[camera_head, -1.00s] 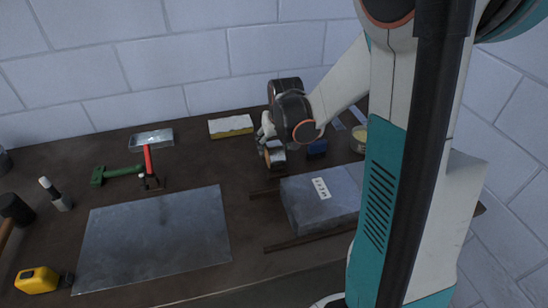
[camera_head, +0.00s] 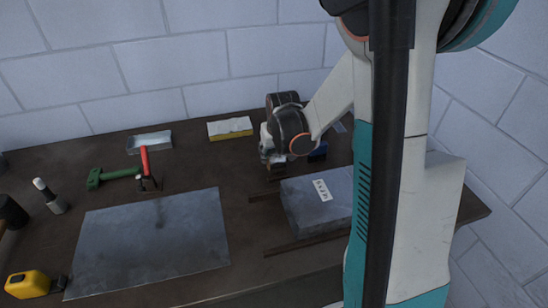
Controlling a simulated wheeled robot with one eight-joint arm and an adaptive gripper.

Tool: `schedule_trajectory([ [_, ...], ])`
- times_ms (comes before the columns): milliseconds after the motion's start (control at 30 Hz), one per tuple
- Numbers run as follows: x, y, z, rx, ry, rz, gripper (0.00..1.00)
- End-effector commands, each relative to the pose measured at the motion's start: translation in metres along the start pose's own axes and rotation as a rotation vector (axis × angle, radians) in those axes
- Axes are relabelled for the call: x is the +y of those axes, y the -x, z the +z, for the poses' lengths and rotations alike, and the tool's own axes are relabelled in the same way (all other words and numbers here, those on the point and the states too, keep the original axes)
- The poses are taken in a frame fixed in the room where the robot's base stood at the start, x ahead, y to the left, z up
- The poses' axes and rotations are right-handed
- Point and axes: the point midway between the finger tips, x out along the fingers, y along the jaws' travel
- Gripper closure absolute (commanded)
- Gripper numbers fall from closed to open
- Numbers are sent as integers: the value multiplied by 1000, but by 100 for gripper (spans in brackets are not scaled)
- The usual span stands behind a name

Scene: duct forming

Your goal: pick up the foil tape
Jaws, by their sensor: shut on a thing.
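My gripper (camera_head: 273,157) is at the back of the bench, right of the yellow-edged pad, pointing down beneath my dark wrist. It is shut on the foil tape (camera_head: 278,160), a small silvery and brown piece mostly hidden by the fingers and wrist. I cannot tell whether the tape touches the bench or is clear of it.
A grey metal block (camera_head: 318,205) with a white label lies just in front, between dark bars. A blue item (camera_head: 318,152) is close on the right. A flat metal sheet (camera_head: 152,243), red-handled tool (camera_head: 146,165) and green-handled tool (camera_head: 112,176) lie left.

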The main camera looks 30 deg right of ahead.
Motion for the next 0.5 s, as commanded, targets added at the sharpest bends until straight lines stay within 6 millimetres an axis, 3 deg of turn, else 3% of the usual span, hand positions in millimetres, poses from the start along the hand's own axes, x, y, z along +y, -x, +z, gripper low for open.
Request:
schedule_trajectory([
  [267, 0, 5, -2, 0, 0, 0, 90],
  [500, 0, 35, -14, 0, 0, 0, 90],
])
